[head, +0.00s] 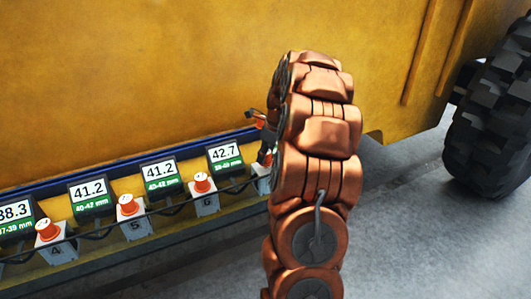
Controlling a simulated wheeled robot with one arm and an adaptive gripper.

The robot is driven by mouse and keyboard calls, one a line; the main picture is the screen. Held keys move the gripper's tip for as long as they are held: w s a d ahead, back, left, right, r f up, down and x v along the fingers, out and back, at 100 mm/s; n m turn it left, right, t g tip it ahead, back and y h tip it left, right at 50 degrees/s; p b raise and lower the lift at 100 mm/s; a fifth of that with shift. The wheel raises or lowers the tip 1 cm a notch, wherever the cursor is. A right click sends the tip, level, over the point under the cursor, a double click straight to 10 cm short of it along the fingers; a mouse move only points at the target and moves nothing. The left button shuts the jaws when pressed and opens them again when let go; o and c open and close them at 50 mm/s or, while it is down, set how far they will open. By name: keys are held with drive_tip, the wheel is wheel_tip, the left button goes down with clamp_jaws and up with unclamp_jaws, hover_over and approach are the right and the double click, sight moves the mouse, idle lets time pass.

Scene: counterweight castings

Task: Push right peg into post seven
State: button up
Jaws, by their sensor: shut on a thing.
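My gripper (266,156) is at the right end of the row of posts, just left of my copper arm, which hides much of it. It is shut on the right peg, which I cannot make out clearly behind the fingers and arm. Below it a pale post (261,180) at the right end of the row shows only in part, its number hidden; it follows post 6, so it stands where post seven would be. Whether the peg touches this post or sits in it, I cannot tell.
Posts 4 (57,250), 5 (135,224) and 6 (206,202) carry orange pegs. A dark cable runs along the ledge. A yellow body (150,70) rises behind; a big tyre (493,125) stands right.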

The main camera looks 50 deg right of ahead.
drive_tip(key=shift+f+b, duration=0.3)
drive_tip(key=shift+f, duration=0.85)
drive_tip(key=o, duration=1.2)
drive_tip(key=shift+r, duration=0.1)
drive_tip(key=v, duration=1.1)
drive_tip(key=shift+s+r, duration=0.2)
drive_tip(key=shift+r, duration=0.15)
